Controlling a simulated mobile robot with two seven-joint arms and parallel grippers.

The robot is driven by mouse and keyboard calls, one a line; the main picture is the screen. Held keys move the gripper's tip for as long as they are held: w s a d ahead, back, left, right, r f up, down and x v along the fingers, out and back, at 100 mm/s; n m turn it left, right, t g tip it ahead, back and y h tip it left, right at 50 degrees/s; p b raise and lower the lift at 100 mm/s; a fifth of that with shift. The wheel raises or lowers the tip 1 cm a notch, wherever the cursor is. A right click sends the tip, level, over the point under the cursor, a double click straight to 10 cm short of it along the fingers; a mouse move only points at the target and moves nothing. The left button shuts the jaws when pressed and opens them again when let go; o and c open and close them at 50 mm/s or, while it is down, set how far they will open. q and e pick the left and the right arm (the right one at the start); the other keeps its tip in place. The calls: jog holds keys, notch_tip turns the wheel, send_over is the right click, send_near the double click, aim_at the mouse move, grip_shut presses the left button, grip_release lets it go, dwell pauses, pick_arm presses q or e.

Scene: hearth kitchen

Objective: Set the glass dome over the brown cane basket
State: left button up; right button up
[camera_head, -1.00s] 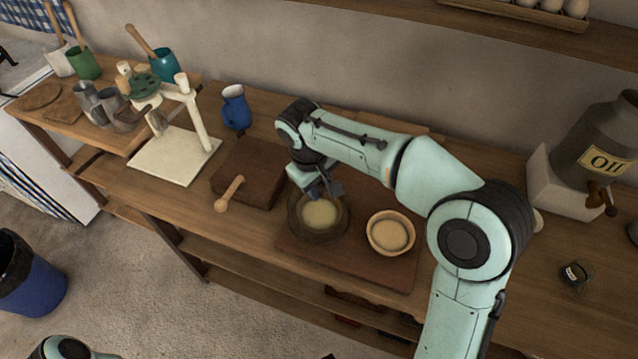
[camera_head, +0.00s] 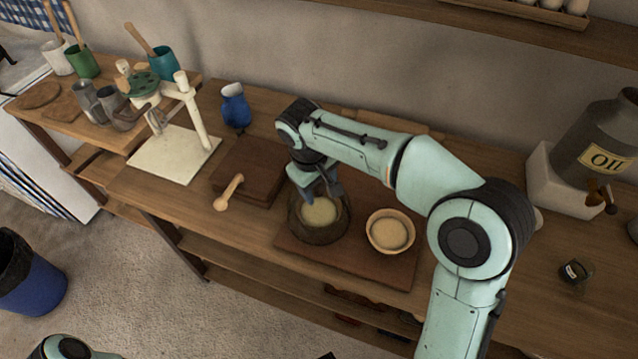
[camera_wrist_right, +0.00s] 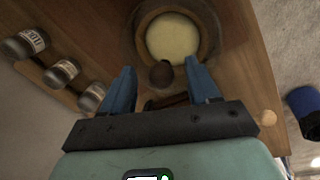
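The dark brown basket (camera_head: 318,236), with pale dough (camera_head: 319,211) in it, stands on a brown board. The clear glass dome (camera_head: 343,192) appears to sit over it, its outline faint. My right gripper (camera_head: 318,192) is above the basket, pointing down. In the right wrist view its two blue fingers (camera_wrist_right: 162,82) stand apart, with the dome's dark round knob (camera_wrist_right: 161,73) between them and a gap on each side. Below the knob the pale dough (camera_wrist_right: 172,38) shows inside the round rim. My left gripper is out of view.
A lighter basket of dough (camera_head: 391,232) stands close on the right. A blue jug (camera_head: 235,107) and a white stand (camera_head: 196,115) are behind left. An oil can (camera_head: 604,135) is at far right.

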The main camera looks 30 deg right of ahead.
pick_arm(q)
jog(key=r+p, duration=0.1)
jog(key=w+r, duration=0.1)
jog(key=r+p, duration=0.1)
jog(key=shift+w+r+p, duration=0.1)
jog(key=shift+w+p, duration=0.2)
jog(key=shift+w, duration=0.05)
pick_arm(e)
notch_tip(320, 180, up, 13)
jog(key=a, duration=0.2)
jog(key=shift+s+a, duration=0.25)
jog(key=shift+s, duration=0.05)
